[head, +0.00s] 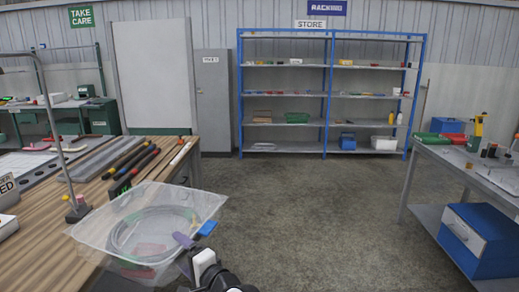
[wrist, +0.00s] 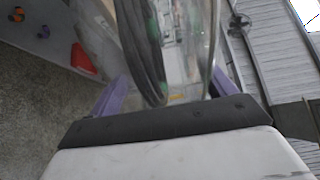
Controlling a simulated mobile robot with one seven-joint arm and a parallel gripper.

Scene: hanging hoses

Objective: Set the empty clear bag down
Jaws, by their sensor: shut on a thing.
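The clear bag (head: 205,202) is at the front right edge of the wooden bench in the head view, tilted and partly out over the floor. It does not look empty: a coiled hose (head: 113,240) with green parts shows in or through it, with something red low down. My gripper (head: 195,235), with purple and blue fingertips, is shut on the bag's near right side. In the wrist view the clear film fills the space ahead of my gripper (wrist: 168,97), and a dark hose (wrist: 143,50) curves there. The bag's underside is hidden.
The wooden bench (head: 40,235) holds dark and orange-tipped rods (head: 135,165), a thin stand (head: 78,210) and a holed tray. Open floor (head: 310,220) lies to the right. A grey table (head: 440,155) with a blue bin (head: 465,240) beneath stands far right. Blue shelves (head: 328,100) stand behind.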

